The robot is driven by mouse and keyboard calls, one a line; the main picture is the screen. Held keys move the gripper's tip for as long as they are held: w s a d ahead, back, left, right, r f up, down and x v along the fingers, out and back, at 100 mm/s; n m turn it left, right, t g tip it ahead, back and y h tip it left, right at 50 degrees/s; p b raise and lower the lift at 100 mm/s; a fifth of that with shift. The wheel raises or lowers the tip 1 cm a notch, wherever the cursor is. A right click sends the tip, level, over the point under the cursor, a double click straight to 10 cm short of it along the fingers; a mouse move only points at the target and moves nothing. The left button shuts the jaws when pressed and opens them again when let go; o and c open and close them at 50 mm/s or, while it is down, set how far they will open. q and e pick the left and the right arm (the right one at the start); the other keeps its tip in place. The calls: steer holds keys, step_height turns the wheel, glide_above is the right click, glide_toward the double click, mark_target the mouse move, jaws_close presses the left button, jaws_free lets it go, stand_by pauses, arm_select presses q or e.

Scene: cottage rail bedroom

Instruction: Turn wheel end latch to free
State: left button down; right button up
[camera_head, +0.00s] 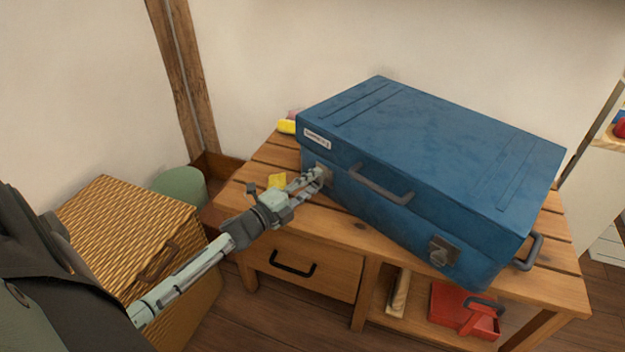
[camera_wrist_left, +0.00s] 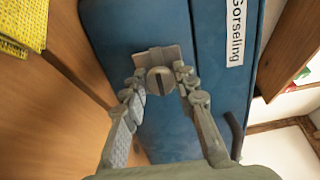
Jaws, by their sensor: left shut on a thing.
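A blue case (camera_head: 430,135) lies flat on a wooden bench, with a grey handle (camera_head: 375,185) on its front face. A grey metal latch (camera_head: 324,169) sits at the left end of that face, near a white label (camera_head: 317,138). In the left wrist view the latch has a round slotted knob (camera_wrist_left: 159,81) over a metal plate, below the label (camera_wrist_left: 237,32). My left gripper (camera_head: 316,178) is shut on this knob, one finger on each side. A second latch (camera_head: 443,250) is at the right end, untouched. My right gripper is not in view.
The slatted wooden bench (camera_head: 345,232) has a drawer and a lower shelf with a red item (camera_head: 465,310). A wicker basket (camera_head: 125,225) and a green bin (camera_head: 180,186) stand to the left.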

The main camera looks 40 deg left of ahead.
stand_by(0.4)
arm_select(q)
steer(key=c, duration=1.2)
jaws_free()
steer(key=shift+s, duration=0.15)
steer(key=s+a, duration=0.2)
steer(key=s, duration=0.9)
steer(key=shift+s, duration=0.3)
